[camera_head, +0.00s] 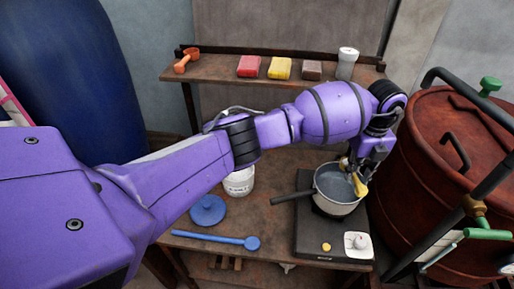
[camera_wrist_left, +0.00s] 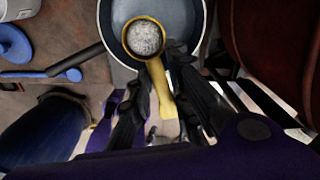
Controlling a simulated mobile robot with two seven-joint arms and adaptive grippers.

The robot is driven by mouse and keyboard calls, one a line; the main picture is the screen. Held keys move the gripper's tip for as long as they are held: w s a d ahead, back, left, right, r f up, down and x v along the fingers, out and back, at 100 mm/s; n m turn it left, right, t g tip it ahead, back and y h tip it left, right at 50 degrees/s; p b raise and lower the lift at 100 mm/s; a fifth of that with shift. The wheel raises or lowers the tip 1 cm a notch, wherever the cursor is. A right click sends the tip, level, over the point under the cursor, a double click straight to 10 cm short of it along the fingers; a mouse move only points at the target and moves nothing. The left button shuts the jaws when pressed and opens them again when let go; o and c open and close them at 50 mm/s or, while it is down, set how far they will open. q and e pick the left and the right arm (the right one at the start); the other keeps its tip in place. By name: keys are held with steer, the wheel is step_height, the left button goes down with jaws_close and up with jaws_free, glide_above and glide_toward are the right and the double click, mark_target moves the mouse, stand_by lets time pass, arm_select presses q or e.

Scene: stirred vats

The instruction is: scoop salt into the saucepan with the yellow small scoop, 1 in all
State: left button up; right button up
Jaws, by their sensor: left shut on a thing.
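The saucepan (camera_head: 341,200) is grey with a dark handle and stands on a black hotplate (camera_head: 305,238). It also shows in the left wrist view (camera_wrist_left: 112,65). My left gripper (camera_wrist_left: 158,98) is shut on the handle of the yellow small scoop (camera_wrist_left: 160,88). The scoop's bowl is over the saucepan and holds white grains, level and upright. In the head view the scoop (camera_head: 361,187) shows at the pan's right rim, partly hidden by the gripper. A white tub (camera_head: 239,182) stands left of the pan, its top hidden behind my arm. My right gripper is not in view.
A blue lid (camera_head: 207,210) and a blue spoon (camera_head: 217,240) lie on the table at left. A shelf behind holds an orange scoop (camera_head: 187,60), coloured blocks (camera_head: 280,68) and a white-capped jar (camera_head: 347,63). A rusty red vat (camera_head: 450,150) stands close at right.

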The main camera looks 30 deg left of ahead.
arm_select(q)
steer(key=shift+w+a, duration=0.1)
steer(key=shift+t+h, duration=0.5)
steer(key=shift+h, duration=0.1)
steer(key=shift+a+t+h, duration=0.15)
steer(key=shift+t+h, duration=0.15)
steer(key=shift+h, duration=0.2)
steer(key=shift+s+a+f+h, duration=0.15)
steer(key=shift+s+h, duration=0.15)
steer(key=shift+h, duration=0.1)
steer(key=t+h+b, duration=0.2)
steer(key=h+b, duration=0.1)
steer(key=b, duration=0.2)
steer(key=f+t+h+b, duration=0.1)
steer(key=t+h+b, duration=0.2)
steer(key=b, duration=0.3)
steer(key=a+t+h+b, duration=0.1)
steer(key=t+h+b, duration=0.2)
steer(key=h+b, duration=0.2)
steer(key=shift+s+f, duration=0.3)
steer(key=shift+s, duration=0.1)
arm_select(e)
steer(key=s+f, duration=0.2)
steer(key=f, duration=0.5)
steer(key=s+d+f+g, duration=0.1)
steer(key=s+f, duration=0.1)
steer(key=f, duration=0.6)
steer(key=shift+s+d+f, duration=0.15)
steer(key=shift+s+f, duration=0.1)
